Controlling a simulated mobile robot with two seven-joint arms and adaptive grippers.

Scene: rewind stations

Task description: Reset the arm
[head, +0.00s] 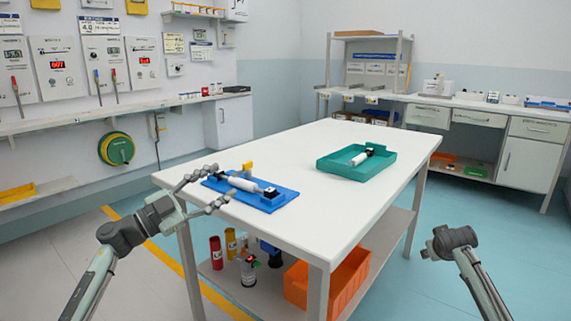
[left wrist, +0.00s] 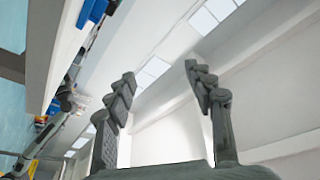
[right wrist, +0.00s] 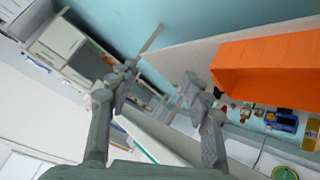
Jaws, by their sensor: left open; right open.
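My left gripper (head: 208,190) is open at the near left corner of the white table (head: 320,222), beside a blue tray (head: 284,199). No object shows between its fingers in the left wrist view (left wrist: 160,85). My right arm rises at the lower right of the head view, clear of the table; its fingers are hard to make out there. In the right wrist view my right gripper (right wrist: 160,82) is open and empty. A white cylinder with black ends (head: 243,184) lies on the blue tray. A similar smaller one (head: 362,157) lies in the green tray (head: 328,167).
An orange bin (head: 357,282), a red cylinder (head: 216,253) and other items stand on the table's lower shelf. Wall panels with levers (head: 56,66) and a ledge are at left. A bench with drawers (head: 478,118) stands at the back right. The floor at right is free.

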